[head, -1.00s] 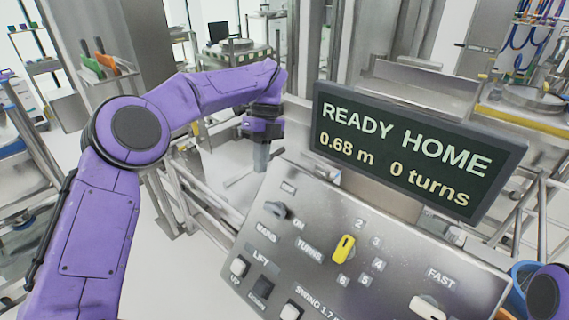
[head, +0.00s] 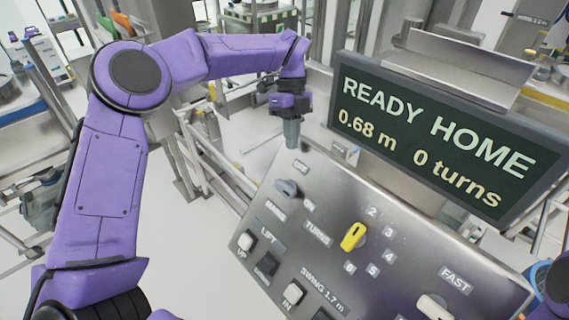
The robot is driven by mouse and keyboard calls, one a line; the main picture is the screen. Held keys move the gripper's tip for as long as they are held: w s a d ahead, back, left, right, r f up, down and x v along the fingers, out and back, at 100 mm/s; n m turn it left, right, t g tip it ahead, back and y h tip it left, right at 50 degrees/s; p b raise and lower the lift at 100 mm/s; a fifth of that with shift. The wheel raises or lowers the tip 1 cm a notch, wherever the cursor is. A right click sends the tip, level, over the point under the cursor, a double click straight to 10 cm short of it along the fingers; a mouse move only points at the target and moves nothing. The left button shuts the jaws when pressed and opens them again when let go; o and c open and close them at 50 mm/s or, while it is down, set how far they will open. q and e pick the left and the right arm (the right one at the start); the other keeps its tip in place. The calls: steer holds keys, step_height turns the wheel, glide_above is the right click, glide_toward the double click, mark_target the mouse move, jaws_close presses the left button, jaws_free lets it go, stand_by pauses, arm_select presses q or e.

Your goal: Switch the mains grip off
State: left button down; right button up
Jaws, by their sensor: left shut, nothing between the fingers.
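The mains grip (head: 287,188) is a grey rotary knob at the upper left of the sloped metal control panel (head: 345,205). OFF is printed above it, ON to its right and MAINS below. Which label it points to is hard to tell. My left gripper (head: 292,143) points down above the panel's upper left edge, shut and empty, apart from the grip and above it in the picture. Only a bit of my right arm shows at the lower right edge; its gripper is out of view.
A display (head: 440,140) reading READY HOME, 0.68 m, 0 turns stands behind the panel. The panel also has a yellow turns knob (head: 354,236), a white UP button (head: 246,241) and a FAST knob (head: 435,307). Metal rails (head: 205,150) stand to the left.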

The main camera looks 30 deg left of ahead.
mark_target(283, 180)
arm_select(q)
steer(key=b+x, duration=0.2)
steer(key=x, duration=0.2)
steer(key=shift+s+a, duration=0.1)
steer(key=shift+s, duration=0.15)
steer(key=s+b, duration=0.1)
steer(key=s+f+b, duration=0.1)
steer(key=shift+s+a+f+b, duration=0.1)
steer(key=shift+a+f+b, duration=0.2)
steer(key=shift+b, duration=0.1)
steer(key=shift+s+f, duration=0.1)
steer(key=shift+f, duration=0.1)
steer(key=shift+a+f, duration=0.15)
steer(key=shift+s, duration=0.1)
